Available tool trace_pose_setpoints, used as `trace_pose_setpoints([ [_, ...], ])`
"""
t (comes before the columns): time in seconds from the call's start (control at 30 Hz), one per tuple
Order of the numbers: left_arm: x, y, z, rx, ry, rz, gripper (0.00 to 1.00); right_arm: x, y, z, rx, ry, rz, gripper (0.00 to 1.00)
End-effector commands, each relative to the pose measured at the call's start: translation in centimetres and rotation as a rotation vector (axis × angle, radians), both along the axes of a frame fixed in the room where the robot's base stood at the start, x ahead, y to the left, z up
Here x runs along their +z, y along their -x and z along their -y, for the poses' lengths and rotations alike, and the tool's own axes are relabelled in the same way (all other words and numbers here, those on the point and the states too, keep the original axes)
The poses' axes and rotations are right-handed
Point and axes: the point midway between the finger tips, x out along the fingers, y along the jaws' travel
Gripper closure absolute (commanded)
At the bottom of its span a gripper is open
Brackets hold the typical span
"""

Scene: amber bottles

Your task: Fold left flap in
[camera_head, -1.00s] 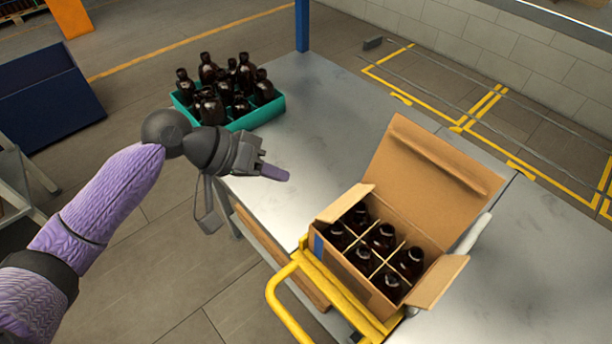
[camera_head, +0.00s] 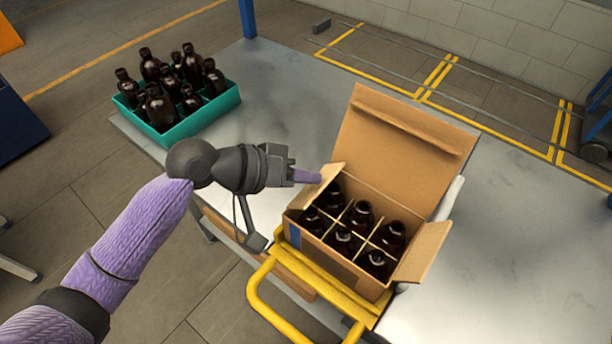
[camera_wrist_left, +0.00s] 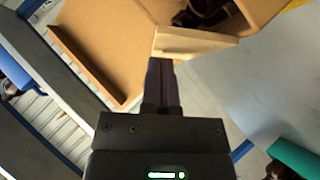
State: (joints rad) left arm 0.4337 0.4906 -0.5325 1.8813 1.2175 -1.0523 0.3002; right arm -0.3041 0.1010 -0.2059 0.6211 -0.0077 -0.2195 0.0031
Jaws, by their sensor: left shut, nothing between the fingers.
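An open cardboard box (camera_head: 345,262) stands on the metal table, with several dark amber bottles (camera_head: 361,219) between its dividers. Its left flap (camera_head: 322,188) sticks up and outward; in the left wrist view the flap (camera_wrist_left: 194,42) lies just past the fingertips. The right flap (camera_head: 422,252) is open outward, and the large lid (camera_head: 394,140) stands up at the back. My left gripper (camera_head: 312,176) is shut and empty, its fingertips at the outer side of the left flap. I cannot tell whether they touch it. My right gripper is not in view.
A yellow metal frame (camera_head: 262,297) stands at the box's front side. A teal crate (camera_head: 200,122) with several amber bottles sits at the table's far left.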

Motion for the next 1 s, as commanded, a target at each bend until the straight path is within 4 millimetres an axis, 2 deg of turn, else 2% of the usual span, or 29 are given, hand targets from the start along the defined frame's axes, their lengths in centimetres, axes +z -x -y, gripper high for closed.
trace_pose_setpoints([
  [0.4,-0.1,0.1,0.1,0.001,-0.003,0.002,1.00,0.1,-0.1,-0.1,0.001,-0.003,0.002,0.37],
  [1.0,-0.1,-0.1,-0.2,-0.001,-0.096,0.067,1.00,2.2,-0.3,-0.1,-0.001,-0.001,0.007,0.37],
])
